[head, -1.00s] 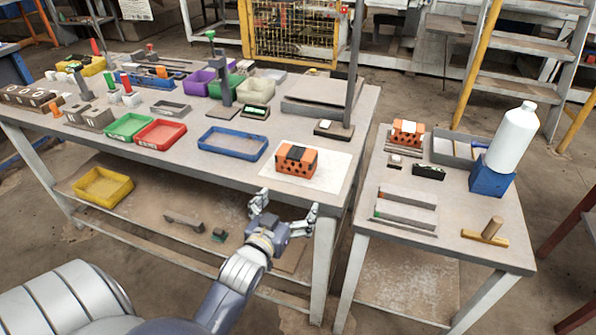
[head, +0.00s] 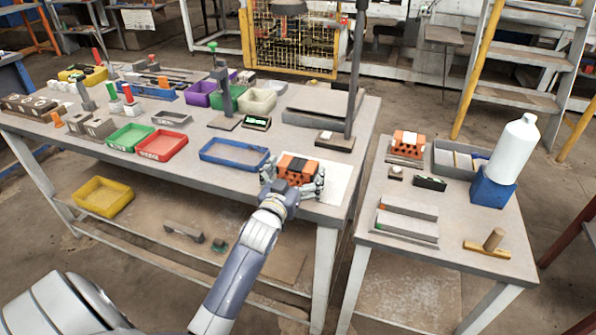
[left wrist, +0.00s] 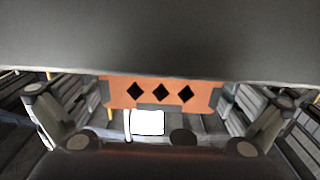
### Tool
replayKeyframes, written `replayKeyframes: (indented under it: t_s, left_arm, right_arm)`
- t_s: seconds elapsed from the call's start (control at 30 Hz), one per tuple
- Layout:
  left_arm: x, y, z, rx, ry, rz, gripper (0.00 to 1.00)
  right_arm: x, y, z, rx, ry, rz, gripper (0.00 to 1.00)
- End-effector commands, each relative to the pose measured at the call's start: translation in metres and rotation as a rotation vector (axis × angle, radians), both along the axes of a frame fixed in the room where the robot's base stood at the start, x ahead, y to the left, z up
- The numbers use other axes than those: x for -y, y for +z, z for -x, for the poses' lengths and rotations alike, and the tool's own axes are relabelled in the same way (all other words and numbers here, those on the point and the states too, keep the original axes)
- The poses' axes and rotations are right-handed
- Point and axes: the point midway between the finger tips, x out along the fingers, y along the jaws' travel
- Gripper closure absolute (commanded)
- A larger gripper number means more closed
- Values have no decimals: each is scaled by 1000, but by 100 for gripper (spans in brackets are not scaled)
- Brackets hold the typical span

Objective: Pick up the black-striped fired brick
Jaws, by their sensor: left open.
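The orange brick with a black stripe (head: 299,168) and dark holes in its side lies on a white sheet near the front edge of the long table. My left gripper (head: 293,181) is at its near side, with a finger to its left and a finger to its right. In the left wrist view the brick's orange face with three black diamond holes (left wrist: 160,93) shows between the spread fingers of the left gripper (left wrist: 160,146). The gripper is open; I cannot tell whether a finger touches the brick. My right gripper is not in view.
A blue tray (head: 234,165) stands just left of the brick, then red (head: 162,157) and green trays. A dark post (head: 355,75) rises behind it. A second orange brick with a pale stripe (head: 408,135) and a white bottle (head: 514,148) stand on the right table.

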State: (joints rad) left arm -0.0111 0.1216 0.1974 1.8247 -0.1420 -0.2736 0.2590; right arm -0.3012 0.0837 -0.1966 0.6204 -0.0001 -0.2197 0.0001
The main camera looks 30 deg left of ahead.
Motion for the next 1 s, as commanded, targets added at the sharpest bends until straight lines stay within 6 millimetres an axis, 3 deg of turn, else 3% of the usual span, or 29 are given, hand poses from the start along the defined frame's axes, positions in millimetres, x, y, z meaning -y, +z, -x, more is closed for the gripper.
replayKeyframes:
  t_s: [0.3, 0.53, 1.0]
  left_arm:
    - [-2, 0, -7, 0, 0, -1, 0]
    - [-2, -1, -7, -1, 0, -1, 50]
    - [-2, 8, -7, 4, 0, -2, 50]
  right_arm:
    - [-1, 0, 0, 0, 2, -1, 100]
    - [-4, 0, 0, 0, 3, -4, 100]
    - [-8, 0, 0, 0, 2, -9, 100]
